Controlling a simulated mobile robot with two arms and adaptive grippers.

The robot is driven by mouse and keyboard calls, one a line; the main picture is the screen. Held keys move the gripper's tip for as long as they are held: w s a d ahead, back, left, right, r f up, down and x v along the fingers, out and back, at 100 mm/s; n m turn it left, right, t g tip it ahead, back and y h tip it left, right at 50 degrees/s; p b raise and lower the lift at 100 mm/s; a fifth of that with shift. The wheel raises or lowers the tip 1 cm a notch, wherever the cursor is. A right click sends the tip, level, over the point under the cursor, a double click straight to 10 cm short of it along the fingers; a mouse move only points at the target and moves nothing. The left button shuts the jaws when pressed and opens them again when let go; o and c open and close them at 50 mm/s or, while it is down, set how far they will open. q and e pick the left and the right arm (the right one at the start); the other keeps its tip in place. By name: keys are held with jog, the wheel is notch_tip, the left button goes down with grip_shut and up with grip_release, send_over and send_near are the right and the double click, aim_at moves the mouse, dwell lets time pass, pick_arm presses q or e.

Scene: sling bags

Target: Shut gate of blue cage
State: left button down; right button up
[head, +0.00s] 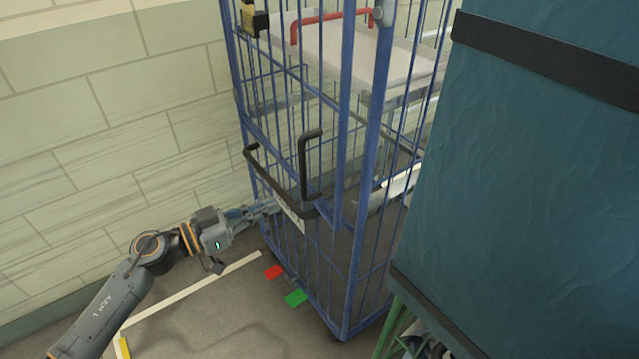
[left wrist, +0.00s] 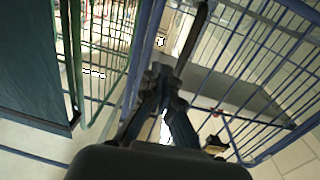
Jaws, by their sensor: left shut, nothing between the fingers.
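The blue cage (head: 376,190) is a tall wire roll cage standing upright at the centre of the head view. Its gate (head: 322,262) is the barred front panel, with a long black handle bar (head: 264,176) and an upright black handle (head: 303,165). I cannot tell whether a gap is left at the gate's edge. My left gripper (head: 268,206) is shut and empty, low at the gate's left part, by a pale plate. In the left wrist view its fingers (left wrist: 166,88) are close to a dark bar (left wrist: 191,42); contact is unclear. My right gripper is out of view.
A teal covered bag (head: 540,150) on a green frame (head: 395,325) stands close on the right. A tiled wall (head: 110,130) is at the left.

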aim_at(332, 181)
pick_arm(q)
jog(key=p+x, duration=0.2)
jog(key=x, duration=0.9)
jog(key=shift+w+d+r, duration=0.15)
jog(key=shift+d, duration=0.1)
jog(key=shift+w+d+p, duration=0.3)
jog(key=shift+w+d, duration=0.1)
jog(key=shift+d, duration=0.2)
